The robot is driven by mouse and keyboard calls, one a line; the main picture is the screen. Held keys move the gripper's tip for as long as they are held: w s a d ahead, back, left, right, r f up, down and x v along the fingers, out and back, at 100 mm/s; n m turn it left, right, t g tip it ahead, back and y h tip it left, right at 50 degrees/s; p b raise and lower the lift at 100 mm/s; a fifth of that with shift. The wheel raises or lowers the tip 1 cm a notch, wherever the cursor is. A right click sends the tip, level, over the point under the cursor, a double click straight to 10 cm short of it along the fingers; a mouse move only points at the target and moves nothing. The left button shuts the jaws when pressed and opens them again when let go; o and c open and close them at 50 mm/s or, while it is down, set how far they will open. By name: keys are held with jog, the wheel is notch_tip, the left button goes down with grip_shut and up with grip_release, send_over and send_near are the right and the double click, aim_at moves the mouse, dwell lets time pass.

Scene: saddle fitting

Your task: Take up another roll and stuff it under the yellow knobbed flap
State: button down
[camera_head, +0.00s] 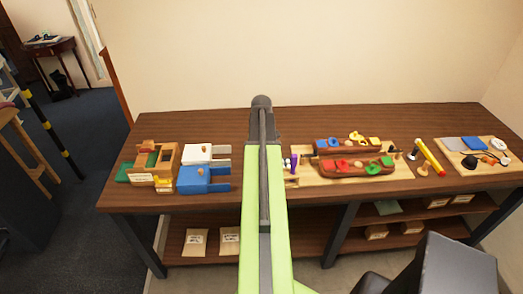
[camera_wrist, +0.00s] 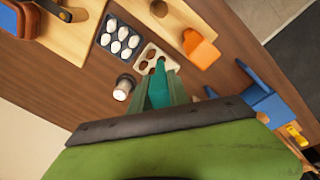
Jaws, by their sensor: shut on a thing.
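My gripper (camera_wrist: 160,98) shows in the wrist view with its green fingers closed around a teal piece (camera_wrist: 159,78). Its full shape is partly hidden by the fingers, and I cannot tell whether it is a roll. In the head view my arm hides the gripper. Yellow flap-like pieces (camera_head: 364,138) sit on the rear saddle block (camera_head: 345,152), right of my arm. They are too small to tell which carries the knob. A red piece (camera_head: 336,165) and a green piece (camera_head: 375,168) lie on the front block.
In the wrist view, a dark tray (camera_wrist: 106,47) holds several white pieces beside a beige tray (camera_wrist: 141,61) with brown hollows. An orange block (camera_wrist: 201,48), a small capped cylinder (camera_wrist: 123,88) and a blue bracket (camera_wrist: 259,98) are close by. Boxes (camera_head: 202,178) stand left of my arm.

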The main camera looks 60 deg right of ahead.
jog(key=shift+a+f+b, duration=0.1)
jog(key=shift+f+b, duration=0.6)
jog(key=shift+f, duration=0.05)
dwell(1.2)
notch_tip(320, 180, up, 7)
jog(key=p, duration=0.7)
